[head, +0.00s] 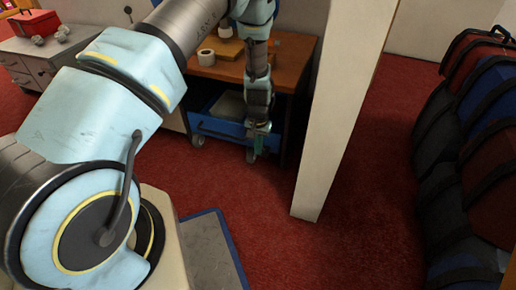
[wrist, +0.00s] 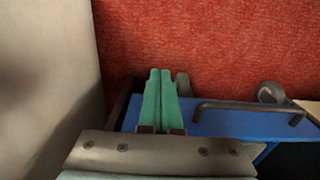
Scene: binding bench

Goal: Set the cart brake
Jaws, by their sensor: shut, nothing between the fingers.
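A blue cart (head: 215,127) with dark caster wheels stands under the wooden bench in the head view. In the wrist view its blue edge (wrist: 230,122) carries a dark bar handle (wrist: 250,108). A caster (wrist: 270,94) shows past the cart's edge there, and another wheel (wrist: 183,84) sits beside my fingertips. My gripper (head: 261,128) is at the cart's right front corner, pointing down. In the wrist view my gripper's green fingers (wrist: 160,80) are together with nothing between them. I cannot make out a brake lever or whether the fingers touch the wheel.
A pale upright post (head: 335,125) stands just right of my gripper. The wooden bench (head: 292,60) is above the cart. Stacked dark bags (head: 480,130) line the right side. A grey cabinet (head: 30,62) with a red toolbox (head: 35,22) is at far left. Red carpet in front is open.

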